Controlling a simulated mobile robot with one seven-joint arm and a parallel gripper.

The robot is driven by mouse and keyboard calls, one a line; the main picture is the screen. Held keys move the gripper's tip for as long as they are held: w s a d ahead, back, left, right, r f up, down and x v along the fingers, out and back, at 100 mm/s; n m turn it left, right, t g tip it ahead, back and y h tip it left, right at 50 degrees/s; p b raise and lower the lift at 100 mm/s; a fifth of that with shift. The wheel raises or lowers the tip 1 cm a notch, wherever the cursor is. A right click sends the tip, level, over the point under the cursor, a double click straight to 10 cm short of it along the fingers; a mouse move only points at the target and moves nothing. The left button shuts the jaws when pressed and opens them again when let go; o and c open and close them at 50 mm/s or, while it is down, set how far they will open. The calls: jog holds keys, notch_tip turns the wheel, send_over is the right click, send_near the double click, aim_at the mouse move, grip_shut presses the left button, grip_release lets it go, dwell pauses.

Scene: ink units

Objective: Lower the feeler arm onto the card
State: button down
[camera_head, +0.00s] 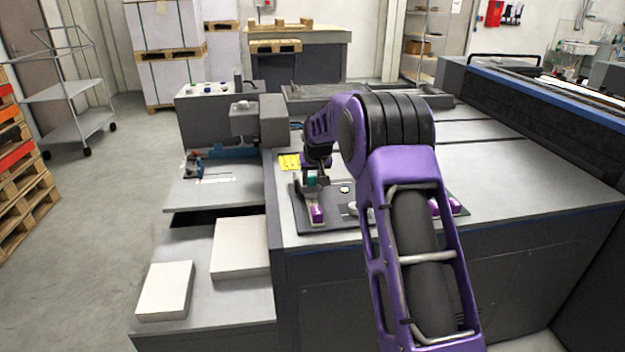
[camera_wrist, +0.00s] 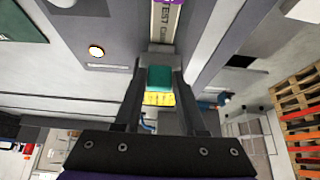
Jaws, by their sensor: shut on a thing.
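My gripper (camera_head: 313,183) is above the dark plate on the grey machine table, left of my purple arm. In the wrist view my gripper (camera_wrist: 160,76) is shut on a teal block (camera_wrist: 159,78), which seems to be the grip of the feeler arm; the teal also shows in the head view (camera_head: 312,179). The rest of the feeler arm is hard to make out. A pale strip printed "TEST C…" (camera_wrist: 165,25), seemingly the card, lies just beyond the fingertips. I cannot tell whether the feeler arm touches it.
The dark plate (camera_head: 299,219) carries a purple block (camera_head: 318,214), a white-topped round part (camera_head: 344,188) and more purple blocks (camera_head: 445,206), partly behind my arm. A yellow label (camera_head: 289,162) lies at its back left. White paper stacks (camera_head: 240,247) stand lower left. Bare table lies right.

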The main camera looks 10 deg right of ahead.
jog(key=shift+s+f, duration=0.4)
jog(key=shift+f, duration=0.4)
jog(key=c, duration=0.8)
grip_release()
jog(key=shift+o, duration=1.4)
jog(key=shift+w, duration=0.1)
jog(key=shift+o, duration=0.2)
jog(key=shift+r, duration=0.25)
jog(key=shift+r, duration=0.1)
jog(key=p+v, duration=0.1)
jog(key=v, duration=1.6)
jog(key=shift+r+p, duration=0.15)
jog(key=shift+p, duration=0.25)
jog(key=shift+w, duration=0.15)
